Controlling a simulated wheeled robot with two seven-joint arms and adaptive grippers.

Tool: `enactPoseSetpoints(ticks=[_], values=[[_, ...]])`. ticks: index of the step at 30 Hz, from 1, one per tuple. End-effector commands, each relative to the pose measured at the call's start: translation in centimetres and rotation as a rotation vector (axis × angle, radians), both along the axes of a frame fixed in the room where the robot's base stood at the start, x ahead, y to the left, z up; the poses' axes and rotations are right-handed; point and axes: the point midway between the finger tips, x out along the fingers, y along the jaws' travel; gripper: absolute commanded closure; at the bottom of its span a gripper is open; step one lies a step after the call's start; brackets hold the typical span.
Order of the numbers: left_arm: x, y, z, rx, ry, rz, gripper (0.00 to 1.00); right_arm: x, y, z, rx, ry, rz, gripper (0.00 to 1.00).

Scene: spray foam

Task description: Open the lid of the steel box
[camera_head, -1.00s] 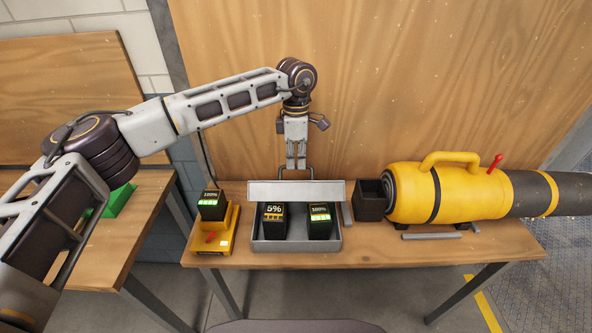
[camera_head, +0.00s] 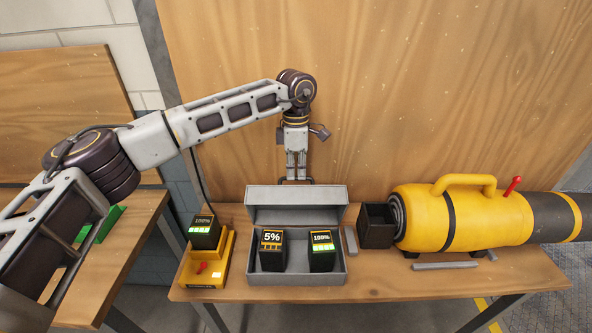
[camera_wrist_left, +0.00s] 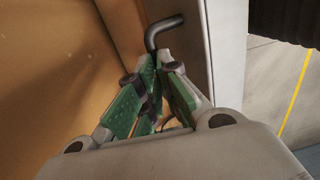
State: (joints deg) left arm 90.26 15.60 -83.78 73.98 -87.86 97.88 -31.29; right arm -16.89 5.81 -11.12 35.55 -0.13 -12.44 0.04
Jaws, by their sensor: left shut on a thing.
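The grey steel box (camera_head: 296,280) stands on the wooden table, and its lid (camera_head: 295,195) is raised at the back with its hollow inside facing the head camera. Inside the box are two black batteries, one reading 5% (camera_head: 271,250) on the left and one reading 100% (camera_head: 321,251) on the right. My left gripper (camera_head: 296,177) points down behind the lid's upper edge. In the left wrist view its green-padded fingers (camera_wrist_left: 153,97) are closed around the dark bent handle (camera_wrist_left: 165,29) beside the grey lid (camera_wrist_left: 192,55). My right gripper is in neither view.
A yellow charger (camera_head: 207,263) holding a 100% battery (camera_head: 204,232) stands left of the box. A dark open bin (camera_head: 377,228) and a yellow spray-foam machine (camera_head: 466,213) stand to the right. Loose grey bars (camera_head: 446,265) lie nearby. A wooden wall rises behind.

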Motion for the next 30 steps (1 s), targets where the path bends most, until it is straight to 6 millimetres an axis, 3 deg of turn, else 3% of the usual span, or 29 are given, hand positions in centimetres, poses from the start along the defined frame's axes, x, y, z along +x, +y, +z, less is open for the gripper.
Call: enactPoseSetpoints(ticks=[1, 7, 16, 20, 30], values=[[-0.7, -0.1, -1.4, 0.010, 0.024, -0.006, 0.93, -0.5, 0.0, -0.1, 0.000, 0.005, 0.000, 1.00], [-0.6, -0.1, -1.2, 0.008, 0.021, -0.006, 0.68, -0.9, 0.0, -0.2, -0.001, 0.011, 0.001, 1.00], [-0.3, 0.0, -0.9, 0.007, 0.014, -0.004, 0.68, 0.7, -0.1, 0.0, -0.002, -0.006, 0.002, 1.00], [-0.3, 0.0, -0.5, 0.006, 0.013, -0.002, 0.68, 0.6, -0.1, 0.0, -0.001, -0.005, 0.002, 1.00], [0.0, 0.0, 2.7, 0.005, 0.011, -0.001, 0.68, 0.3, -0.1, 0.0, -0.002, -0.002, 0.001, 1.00]])
